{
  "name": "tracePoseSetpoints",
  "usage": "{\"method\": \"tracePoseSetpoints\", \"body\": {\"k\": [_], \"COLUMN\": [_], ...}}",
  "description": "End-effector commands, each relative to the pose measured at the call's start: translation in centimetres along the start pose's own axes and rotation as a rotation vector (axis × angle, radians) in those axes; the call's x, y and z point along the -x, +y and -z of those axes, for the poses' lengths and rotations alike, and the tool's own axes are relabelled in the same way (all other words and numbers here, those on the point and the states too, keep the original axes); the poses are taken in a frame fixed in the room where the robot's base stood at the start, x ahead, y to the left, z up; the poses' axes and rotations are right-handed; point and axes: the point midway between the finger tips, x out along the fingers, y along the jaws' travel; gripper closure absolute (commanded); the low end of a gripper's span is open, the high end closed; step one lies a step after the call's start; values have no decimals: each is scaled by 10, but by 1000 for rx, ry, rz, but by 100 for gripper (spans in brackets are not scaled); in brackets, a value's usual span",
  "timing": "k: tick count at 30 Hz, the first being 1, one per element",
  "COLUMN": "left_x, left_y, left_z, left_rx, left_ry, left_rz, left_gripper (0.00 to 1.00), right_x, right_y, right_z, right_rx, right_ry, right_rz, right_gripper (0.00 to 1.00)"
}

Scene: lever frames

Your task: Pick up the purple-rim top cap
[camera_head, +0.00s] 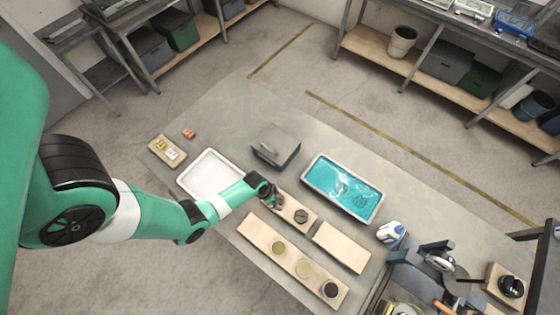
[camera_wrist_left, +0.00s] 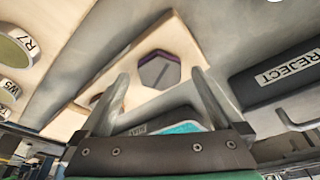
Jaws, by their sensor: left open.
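The purple-rim top cap (camera_wrist_left: 160,70) is a dark hexagonal piece with a purple edge. It lies flat near the end of a pale wooden board (camera_wrist_left: 185,40) in the left wrist view. My left gripper (camera_wrist_left: 158,75) is open, with one finger showing on each side of the cap and nothing held. In the head view my left gripper (camera_head: 271,194) is over the left end of that board (camera_head: 290,221) and mostly hides the cap. A second dark cap (camera_head: 301,216) sits farther right on the board. My right gripper is not in view.
A front board (camera_head: 262,236) holds several round pieces. A grey handled box (camera_head: 277,142), labelled REJECT in the wrist view (camera_wrist_left: 285,75), stands behind. A white tray (camera_head: 211,172) is left, a teal-filled tray (camera_head: 343,186) right, and a bare board (camera_head: 341,246) beside.

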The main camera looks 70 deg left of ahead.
Motion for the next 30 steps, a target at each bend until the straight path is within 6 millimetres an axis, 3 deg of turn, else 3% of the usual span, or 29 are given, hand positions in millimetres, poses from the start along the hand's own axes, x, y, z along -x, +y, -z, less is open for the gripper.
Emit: {"method": "tracePoseSetpoints", "body": {"k": [1, 8, 24, 30], "left_x": [-9, -6, -6, -6], "left_y": [-1, -1, -1, -1], "left_z": [-2, -1, -1, -1], "left_rx": [2, 2, 2, 2], "left_ry": [0, 0, 0, 2], "left_rz": [1, 1, 1, 1], "left_gripper": [0, 0, 97, 100], "right_x": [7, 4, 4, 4], "right_y": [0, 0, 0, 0], "right_z": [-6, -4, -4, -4], "right_rx": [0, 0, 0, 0], "right_ry": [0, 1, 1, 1], "right_rz": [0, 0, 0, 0], "right_gripper": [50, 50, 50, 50]}}
